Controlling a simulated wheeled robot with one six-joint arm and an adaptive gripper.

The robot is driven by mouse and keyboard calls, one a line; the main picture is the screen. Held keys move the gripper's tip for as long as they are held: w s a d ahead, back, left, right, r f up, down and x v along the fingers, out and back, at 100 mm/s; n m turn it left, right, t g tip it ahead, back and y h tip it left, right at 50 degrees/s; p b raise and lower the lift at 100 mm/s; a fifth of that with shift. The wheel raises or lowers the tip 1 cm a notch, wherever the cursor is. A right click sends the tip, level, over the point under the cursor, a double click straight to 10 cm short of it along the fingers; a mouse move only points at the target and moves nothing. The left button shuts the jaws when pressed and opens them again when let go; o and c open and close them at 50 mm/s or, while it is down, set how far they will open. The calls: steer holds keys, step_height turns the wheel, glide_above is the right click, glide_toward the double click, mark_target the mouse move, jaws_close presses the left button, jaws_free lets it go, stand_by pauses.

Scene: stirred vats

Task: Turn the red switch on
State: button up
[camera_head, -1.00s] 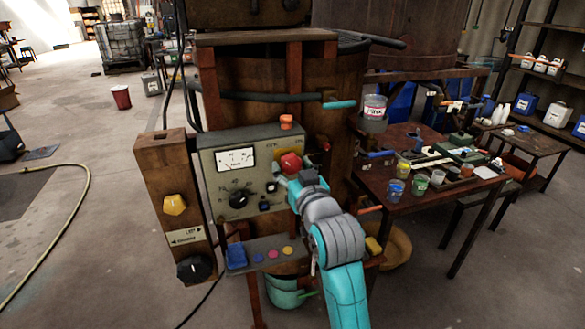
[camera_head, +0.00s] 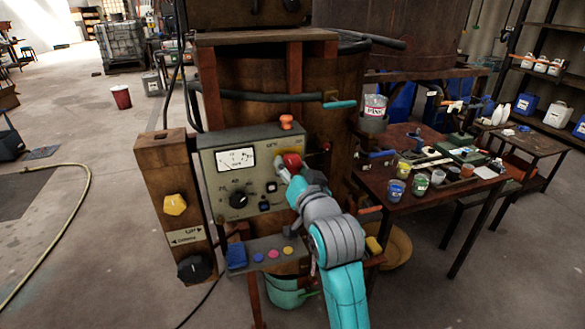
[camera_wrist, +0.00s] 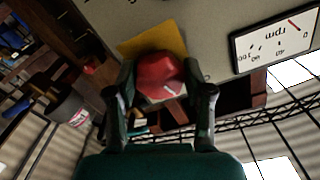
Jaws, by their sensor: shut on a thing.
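The red switch (camera_head: 291,160) is a red knob at the upper right of the grey control panel (camera_head: 222,145), in front of a yellow plate. My gripper (camera_head: 286,167) reaches it from the front right and hides part of it. In the wrist view, the red switch (camera_wrist: 159,72) sits between the two fingers of my gripper (camera_wrist: 160,88), one on each side. The gripper is shut on it. A small pale mark shows on the knob's face. The yellow plate (camera_wrist: 150,42) shows behind the knob.
The panel also has a white meter (camera_head: 236,159), a black dial (camera_head: 238,199) and an orange knob (camera_head: 286,122) on top. A shelf with coloured buttons (camera_head: 272,254) is below. A table with paint pots (camera_head: 396,189) stands to the right.

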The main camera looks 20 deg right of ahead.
steer(key=m, duration=1.3)
stand_by(0.7)
steer(key=o, duration=1.2)
steer(key=shift+c, duration=0.2)
steer(key=s, duration=1.2)
